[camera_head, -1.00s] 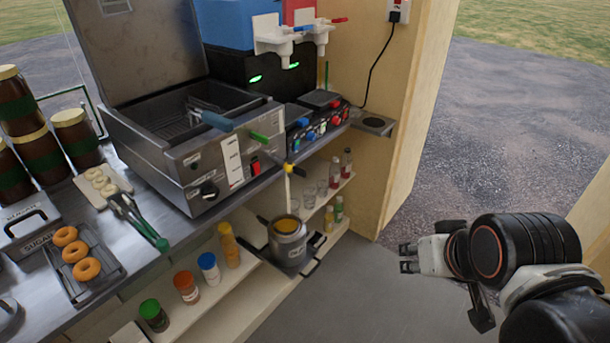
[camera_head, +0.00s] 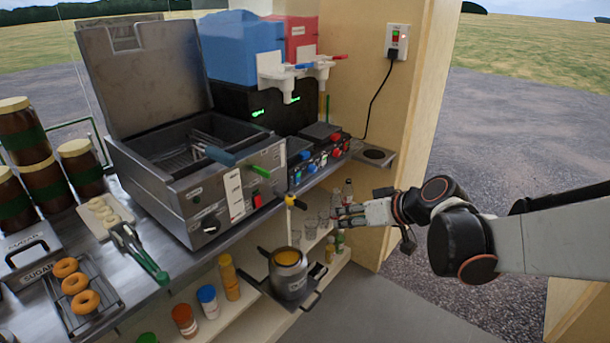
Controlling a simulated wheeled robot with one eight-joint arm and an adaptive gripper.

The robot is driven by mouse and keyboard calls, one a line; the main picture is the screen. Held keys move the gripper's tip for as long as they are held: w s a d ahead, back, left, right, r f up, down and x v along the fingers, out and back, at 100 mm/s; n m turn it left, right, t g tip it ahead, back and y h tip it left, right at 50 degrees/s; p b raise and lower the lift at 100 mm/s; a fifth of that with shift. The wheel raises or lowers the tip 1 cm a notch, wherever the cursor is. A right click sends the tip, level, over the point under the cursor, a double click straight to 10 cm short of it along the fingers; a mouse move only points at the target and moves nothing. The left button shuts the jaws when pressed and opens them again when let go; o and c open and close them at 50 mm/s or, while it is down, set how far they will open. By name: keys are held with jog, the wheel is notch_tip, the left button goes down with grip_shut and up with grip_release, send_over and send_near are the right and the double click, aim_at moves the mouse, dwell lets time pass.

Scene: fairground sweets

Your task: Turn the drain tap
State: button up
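The fryer (camera_head: 215,200) stands on the counter with its lid up. A small tap with a yellow handle (camera_head: 296,202), which looks like the drain tap, sticks out low at the fryer's front right corner. Whether liquid is running from the tap now is too small to tell. My gripper (camera_head: 338,218) is to the right of the tap at about its height in the picture, apart from it. Its fingers look parted, with nothing between them.
Small bottles (camera_head: 347,192) and glasses stand on the shelf behind my gripper. Jars and bottles (camera_head: 229,277) line the lower shelf at left. The floor in front is clear.

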jog(key=w+a+f+n+t+y, duration=0.1)
jog(key=w+a+f+n+y, duration=0.15)
jog(key=w+f, duration=0.4)
jog(key=n+t+y+p, duration=0.1)
jog(key=n+t+y, duration=0.15)
jog(key=y, duration=0.25)
send_near(306, 207)
jog(key=shift+h, duration=0.25)
jog(key=b+x, duration=0.2)
jog(key=x, duration=0.9)
jog(key=shift+w+a, duration=0.15)
jog(key=shift+a, duration=0.1)
grip_shut()
